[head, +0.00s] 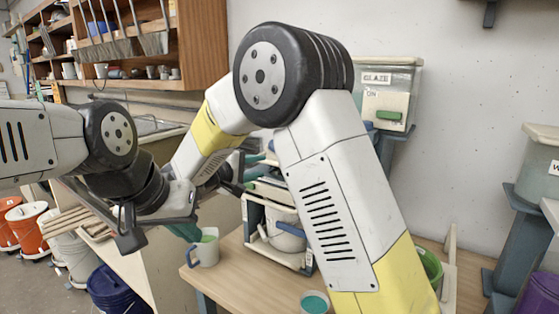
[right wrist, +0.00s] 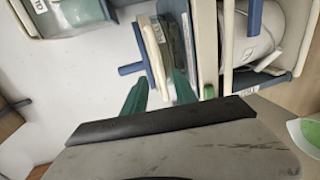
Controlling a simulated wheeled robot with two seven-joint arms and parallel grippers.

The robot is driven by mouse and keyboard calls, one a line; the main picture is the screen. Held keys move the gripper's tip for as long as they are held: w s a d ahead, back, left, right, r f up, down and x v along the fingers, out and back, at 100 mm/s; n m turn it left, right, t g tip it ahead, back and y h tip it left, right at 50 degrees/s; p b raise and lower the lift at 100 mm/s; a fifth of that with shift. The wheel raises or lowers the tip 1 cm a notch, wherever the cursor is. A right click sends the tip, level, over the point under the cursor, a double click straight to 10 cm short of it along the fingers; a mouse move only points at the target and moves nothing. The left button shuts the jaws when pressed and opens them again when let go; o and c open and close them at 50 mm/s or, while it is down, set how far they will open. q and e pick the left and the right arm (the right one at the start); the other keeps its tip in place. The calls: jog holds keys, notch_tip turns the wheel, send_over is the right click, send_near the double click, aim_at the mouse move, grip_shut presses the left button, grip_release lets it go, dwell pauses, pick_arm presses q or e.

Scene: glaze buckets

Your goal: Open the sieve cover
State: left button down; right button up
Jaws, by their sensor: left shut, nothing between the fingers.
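The sieve stand (head: 275,235), a cream frame with blue parts, stands on the wooden table and holds a white bucket (head: 288,237). In the right wrist view, a cream panel with a blue handle bar, which looks like the sieve cover (right wrist: 152,55), stands beside the frame. My right gripper (right wrist: 160,85) is open, its green fingers apart on either side of the panel's near end; I cannot tell whether they touch it. In the head view it is mostly hidden by my right arm. My left gripper (head: 185,232) is shut and empty, close to the mug (head: 206,248).
A glaze tank (head: 388,92) with a green switch is on the wall behind.

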aim_at(271, 164)
jog(key=x, duration=0.8)
jog(key=shift+w+r, duration=0.15)
grip_shut()
dwell(1.2)
